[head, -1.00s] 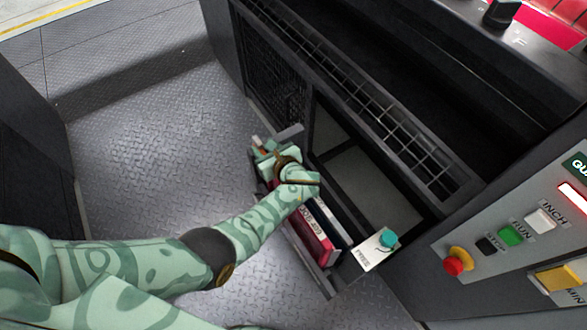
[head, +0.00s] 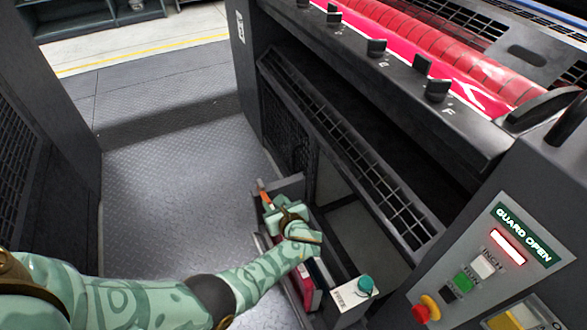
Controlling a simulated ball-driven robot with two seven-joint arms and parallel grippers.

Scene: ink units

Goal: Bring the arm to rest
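My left arm comes in from the lower left, with patterned green covers and a dark band at the wrist. My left gripper (head: 272,213) is at the far end of a low tray (head: 291,184) beside the press. Its fingers point away from me, and I cannot tell whether they are open or shut. A small orange-tipped thing (head: 263,196) shows right at the fingertips; whether it is held is unclear. My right gripper is out of view.
The tray holds a red box (head: 306,287) and a white container with a teal knob (head: 365,284). The press frame (head: 340,140) rises on the right, with red rollers (head: 440,55). A control panel (head: 490,265) reads "GUARD OPEN". The plate floor (head: 170,200) at left is clear.

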